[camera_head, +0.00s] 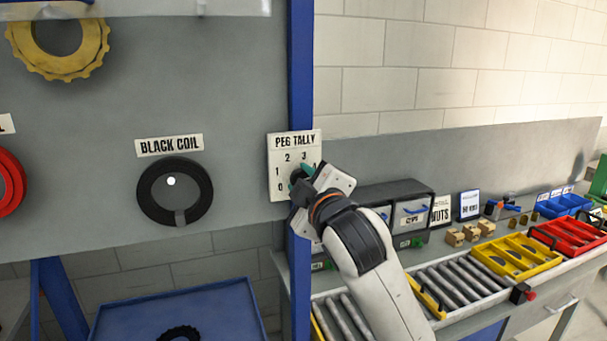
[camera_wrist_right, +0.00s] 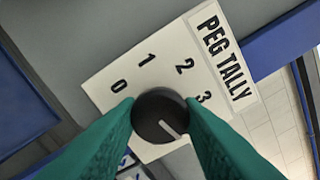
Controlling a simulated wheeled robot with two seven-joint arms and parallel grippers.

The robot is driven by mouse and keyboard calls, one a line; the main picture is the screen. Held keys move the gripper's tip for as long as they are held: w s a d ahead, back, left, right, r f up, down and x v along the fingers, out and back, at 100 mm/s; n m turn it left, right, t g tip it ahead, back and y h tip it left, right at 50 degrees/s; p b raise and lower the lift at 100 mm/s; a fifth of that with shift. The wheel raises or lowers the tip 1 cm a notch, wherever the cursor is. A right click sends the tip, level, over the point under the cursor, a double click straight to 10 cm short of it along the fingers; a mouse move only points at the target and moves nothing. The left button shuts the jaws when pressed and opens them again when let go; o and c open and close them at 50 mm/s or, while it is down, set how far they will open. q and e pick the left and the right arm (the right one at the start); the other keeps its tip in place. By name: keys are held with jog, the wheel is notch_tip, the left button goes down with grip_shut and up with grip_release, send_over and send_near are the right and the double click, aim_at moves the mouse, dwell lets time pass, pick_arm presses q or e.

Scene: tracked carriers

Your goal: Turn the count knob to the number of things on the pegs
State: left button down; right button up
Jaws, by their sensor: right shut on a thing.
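The count knob (camera_wrist_right: 152,105) is a round black knob with a white pointer line, on the white PEG TALLY plate (camera_head: 278,150). My right gripper (camera_wrist_right: 162,118) is shut on the knob, one green finger on each side. In the head view, my right gripper (camera_head: 303,184) covers most of the knob. A black coil (camera_head: 146,196) hangs on a white-tipped peg. A yellow ring (camera_head: 24,48) and a red ring (camera_head: 16,190), cut by the edge, hang on the grey panel. My left gripper is out of view.
A blue post (camera_head: 301,60) stands beside the plate. A blue tray (camera_head: 220,310) below the panel holds a dark ring-like thing (camera_head: 180,333), partly cut off. At right, a bench has rollers, drawers, a yellow tray (camera_head: 548,262), a red tray (camera_head: 540,236) and small boxes.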

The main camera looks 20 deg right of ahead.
dwell(0.3)
jog(key=o, duration=1)
jog(key=shift+c, duration=0.2)
jog(key=s+b, duration=0.6)
jog(key=s, duration=0.6)
jog(key=shift+d, duration=0.2)
